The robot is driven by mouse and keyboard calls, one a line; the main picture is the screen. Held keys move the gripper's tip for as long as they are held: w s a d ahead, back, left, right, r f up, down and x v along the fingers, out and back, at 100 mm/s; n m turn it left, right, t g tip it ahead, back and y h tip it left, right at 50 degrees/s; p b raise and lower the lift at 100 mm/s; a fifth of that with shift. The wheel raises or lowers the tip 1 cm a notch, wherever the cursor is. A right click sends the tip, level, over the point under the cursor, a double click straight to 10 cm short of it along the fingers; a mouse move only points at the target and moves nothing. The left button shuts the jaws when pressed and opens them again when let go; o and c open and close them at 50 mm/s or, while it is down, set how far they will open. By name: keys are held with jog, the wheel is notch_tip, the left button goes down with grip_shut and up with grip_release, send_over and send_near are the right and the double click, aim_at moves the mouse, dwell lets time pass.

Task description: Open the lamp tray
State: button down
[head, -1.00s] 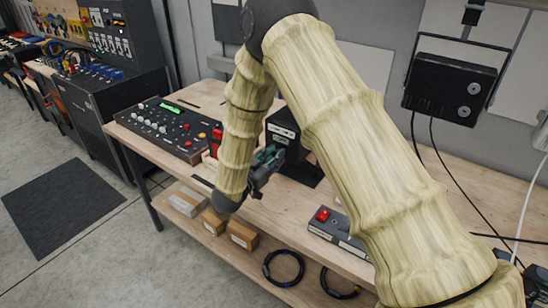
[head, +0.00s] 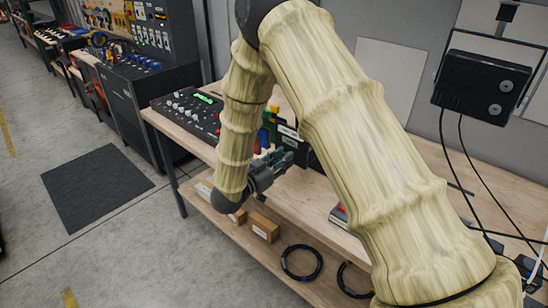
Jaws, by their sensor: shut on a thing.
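A black boxy unit (head: 289,134) with a pale label stands on the wooden bench, largely hidden behind my arm. I take it to be the housing of the lamp tray, but no tray front or opening shows clearly. My gripper (head: 284,160) is at the front of this unit, low on its left side. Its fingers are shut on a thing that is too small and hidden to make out. I cannot tell whether the tray has slid out.
A console with knobs (head: 188,112) lies on the bench to the left. Coloured parts (head: 269,117) stand beside the black unit. Cardboard boxes (head: 263,227) and coiled black cables (head: 301,263) lie on the lower shelf. The floor in front is clear.

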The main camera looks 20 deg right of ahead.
jog(key=shift+s+a, duration=0.15)
jog(key=shift+a, duration=0.1)
jog(key=c, duration=1.1)
grip_release()
jog(key=shift+c, duration=0.2)
jog(key=v, duration=1.2)
